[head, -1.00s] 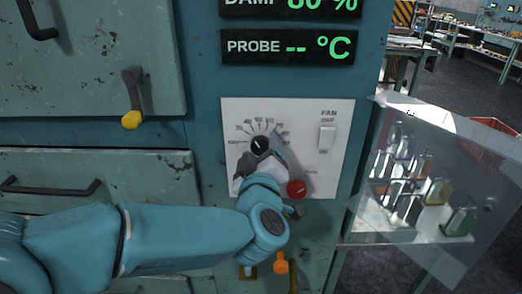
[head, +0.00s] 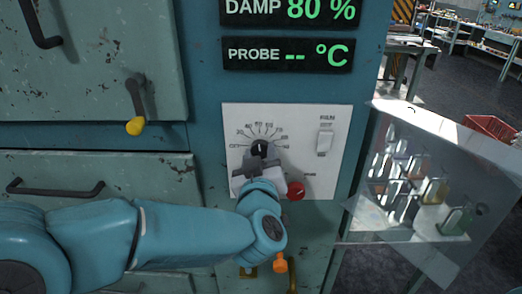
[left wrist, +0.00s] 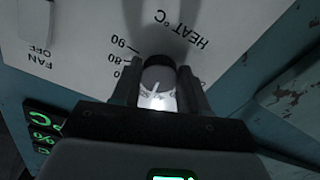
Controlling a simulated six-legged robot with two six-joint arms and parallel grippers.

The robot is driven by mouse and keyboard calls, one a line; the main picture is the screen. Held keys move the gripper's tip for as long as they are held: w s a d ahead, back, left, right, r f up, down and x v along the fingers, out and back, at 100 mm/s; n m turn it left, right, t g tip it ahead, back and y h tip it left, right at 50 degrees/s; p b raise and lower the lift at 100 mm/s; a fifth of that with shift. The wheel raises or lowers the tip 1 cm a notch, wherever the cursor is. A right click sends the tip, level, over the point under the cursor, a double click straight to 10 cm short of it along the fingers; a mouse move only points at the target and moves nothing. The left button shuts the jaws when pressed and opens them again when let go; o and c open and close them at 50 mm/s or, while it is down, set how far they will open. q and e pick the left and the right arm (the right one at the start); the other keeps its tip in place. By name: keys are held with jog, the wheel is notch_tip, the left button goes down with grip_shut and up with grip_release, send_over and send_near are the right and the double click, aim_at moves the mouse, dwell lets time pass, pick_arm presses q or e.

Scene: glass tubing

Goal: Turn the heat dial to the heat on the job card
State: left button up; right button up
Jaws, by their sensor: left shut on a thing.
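The heat dial (head: 259,148) is a dark round knob on a white control plate (head: 325,180) on the teal cabinet. A fan of numbers and tick marks surrounds its upper side. My left gripper (head: 260,164) is shut on the dial, its fingers on either side. In the left wrist view the dial (left wrist: 158,76) sits between the fingers, with a pale mark on its face. The printed 80, 90 and HEAT °C show beside it there. I cannot tell the exact number the mark points to. The job card is not recognisable in view. My right gripper is out of view.
A FAN switch (head: 325,142) is right of the dial, and a red knob (head: 296,189) sits close to my gripper. Displays above read DAMP 80 % and PROBE -- °C (head: 288,54). A clear panel (head: 440,185) stands out at the right. A yellow-tipped handle (head: 135,126) is at left.

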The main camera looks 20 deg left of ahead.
pick_arm(q)
jog(key=m+p, duration=0.2)
jog(key=m, duration=0.3)
jog(key=shift+a+r, duration=0.1)
jog(key=shift+m, duration=0.3)
dwell(0.4)
jog(key=o, duration=1.1)
jog(key=shift+c, duration=0.2)
jog(key=b+v, duration=0.2)
jog(key=v, duration=1.4)
jog(key=shift+s, duration=0.15)
